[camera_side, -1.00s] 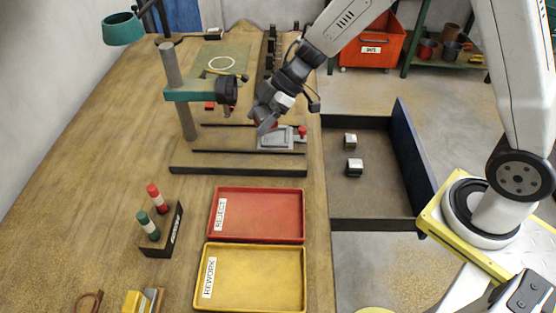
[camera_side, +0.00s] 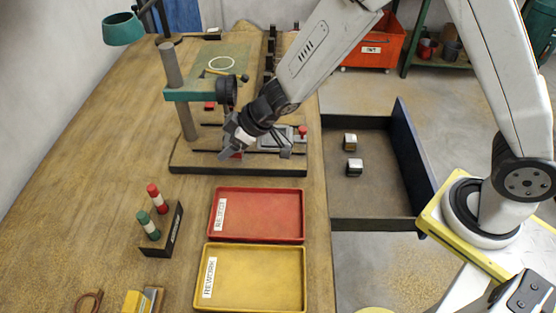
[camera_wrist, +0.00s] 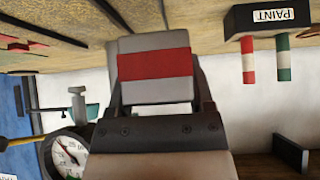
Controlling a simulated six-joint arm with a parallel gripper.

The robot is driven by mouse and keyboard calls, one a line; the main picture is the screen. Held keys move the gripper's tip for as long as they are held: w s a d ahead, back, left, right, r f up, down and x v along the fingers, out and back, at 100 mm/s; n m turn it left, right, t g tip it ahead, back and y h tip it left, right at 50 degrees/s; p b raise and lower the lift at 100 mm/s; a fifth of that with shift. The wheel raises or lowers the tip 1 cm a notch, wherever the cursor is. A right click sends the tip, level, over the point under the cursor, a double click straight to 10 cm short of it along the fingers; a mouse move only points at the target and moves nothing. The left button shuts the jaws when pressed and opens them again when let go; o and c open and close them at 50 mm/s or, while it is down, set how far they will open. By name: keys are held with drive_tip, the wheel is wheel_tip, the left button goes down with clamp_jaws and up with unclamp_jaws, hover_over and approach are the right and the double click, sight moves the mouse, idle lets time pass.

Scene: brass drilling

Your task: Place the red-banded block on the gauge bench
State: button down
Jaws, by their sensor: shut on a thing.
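My gripper (camera_side: 232,150) is shut on the red-banded block (camera_wrist: 155,65), a pale block with a wide red band across it. In the wrist view the block sits between both fingers. In the side view it is mostly hidden, with a little red (camera_side: 236,155) showing by the fingertips. The gripper is low over the front part of a dark base (camera_side: 190,162) with a column and a teal arm. A round dial gauge (camera_wrist: 68,155) shows in the wrist view. I cannot tell for sure which surface is the gauge bench, or whether the block touches anything.
Red REJECT (camera_side: 258,214) and yellow REWORK (camera_side: 254,278) trays lie in front. A paint-marker stand (camera_side: 163,238) is to their left. A grey vise (camera_side: 275,142) with a red knob is right of my gripper. Two blocks (camera_side: 350,141) (camera_side: 354,167) lie in the open drawer (camera_side: 372,205).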

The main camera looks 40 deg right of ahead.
drive_tip(key=shift+w+a+r+m+t, duration=0.15)
drive_tip(key=shift+a+m+t, duration=0.15)
drive_tip(key=shift+a, duration=0.65)
drive_tip(key=a+r+n, duration=0.1)
drive_tip(key=a+r, duration=0.4)
drive_tip(key=a, duration=0.2)
drive_tip(key=shift+a+r+y, duration=0.3)
drive_tip(key=shift+a, duration=0.1)
drive_tip(key=shift+g, duration=0.4)
drive_tip(key=shift+w, duration=0.1)
drive_tip(key=w+a+f, duration=0.2)
drive_tip(key=w, duration=0.1)
drive_tip(key=w+a+f, duration=0.1)
drive_tip(key=w+f, duration=0.2)
drive_tip(key=w, duration=0.1)
drive_tip(key=w+a+f, duration=0.2)
drive_tip(key=w+f, duration=0.1)
drive_tip(key=w, duration=0.1)
drive_tip(key=shift+a, duration=0.3)
drive_tip(key=shift+x, duration=0.8)
